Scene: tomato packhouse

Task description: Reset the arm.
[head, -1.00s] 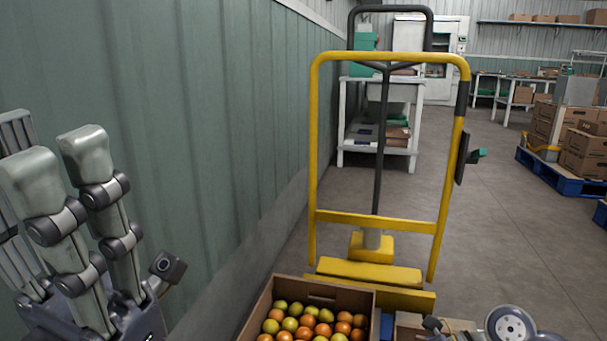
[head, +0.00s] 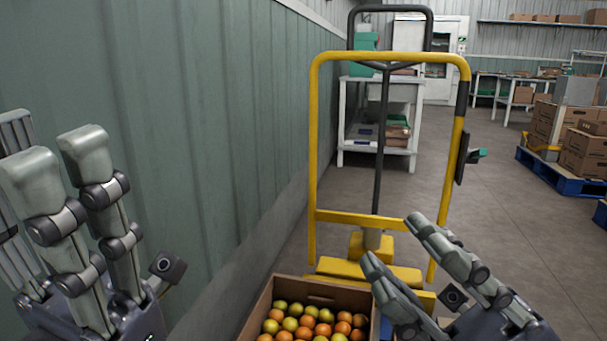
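My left gripper (head: 68,165) is raised at the left edge of the head view, close to the green wall. Its fingers point up and stand apart, with nothing between them. My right gripper (head: 392,240) is at the lower right, in front of the yellow frame. Its fingers point up and to the left, spread apart, with nothing seen between them. Its near finger overlaps the right edge of the tomato box.
A cardboard box (head: 258,308) of orange and green tomatoes stands low in front. Behind it rises a yellow-framed lifter (head: 313,150). A corrugated wall (head: 210,110) runs close on the left. Open floor (head: 500,220) lies right, with boxes on a blue pallet (head: 565,180).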

